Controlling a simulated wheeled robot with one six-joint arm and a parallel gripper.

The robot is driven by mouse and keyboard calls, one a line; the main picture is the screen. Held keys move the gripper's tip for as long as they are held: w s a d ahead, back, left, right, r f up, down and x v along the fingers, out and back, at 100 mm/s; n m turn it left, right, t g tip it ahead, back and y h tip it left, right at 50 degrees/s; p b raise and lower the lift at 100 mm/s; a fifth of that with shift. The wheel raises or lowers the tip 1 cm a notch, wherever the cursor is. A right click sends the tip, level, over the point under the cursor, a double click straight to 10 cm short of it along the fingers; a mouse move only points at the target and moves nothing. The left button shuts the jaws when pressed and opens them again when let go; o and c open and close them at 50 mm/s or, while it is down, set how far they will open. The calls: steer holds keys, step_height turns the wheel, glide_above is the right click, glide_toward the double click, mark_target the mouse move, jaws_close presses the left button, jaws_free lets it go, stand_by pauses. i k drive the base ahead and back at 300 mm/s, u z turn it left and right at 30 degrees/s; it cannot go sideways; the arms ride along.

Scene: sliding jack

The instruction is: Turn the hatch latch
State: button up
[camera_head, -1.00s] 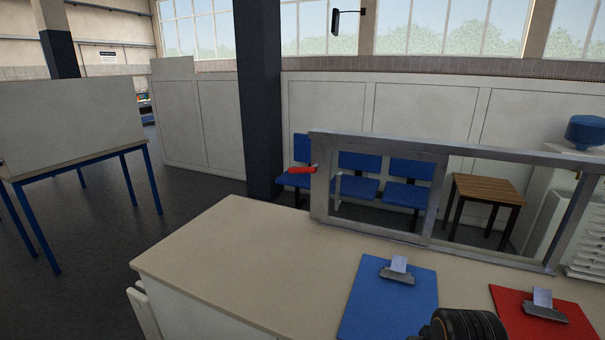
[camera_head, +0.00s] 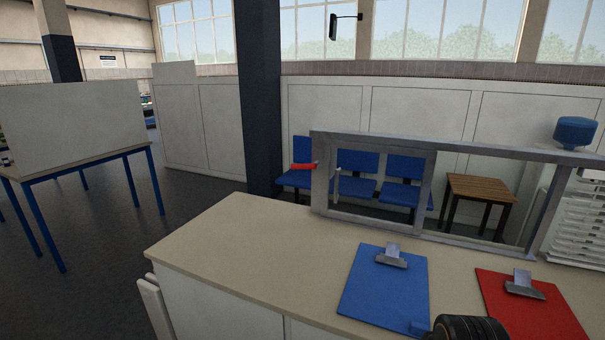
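The hatch is a grey metal frame (camera_head: 424,190) standing on the beige counter, with an upright bar between its openings. A red handle (camera_head: 303,166), which looks like the latch, sticks out to the left from the frame's left upright. It lies about level. A pale bar (camera_head: 336,182) shows just inside the left opening; I cannot tell whether it belongs to the latch. My gripper is not in view, and nothing is seen touching the red handle.
The counter (camera_head: 240,240) holds a blue clipboard (camera_head: 385,290) and a red clipboard (camera_head: 530,305). A black ribbed round part (camera_head: 468,328) shows at the bottom edge. Blue chairs (camera_head: 408,170) and a wooden stool (camera_head: 480,187) stand behind the hatch.

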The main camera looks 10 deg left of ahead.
mark_target(313, 165)
steer(key=k, duration=0.2)
steer(key=u, duration=2.5)
steer(key=i, duration=2.05)
steer(key=z, duration=3.2)
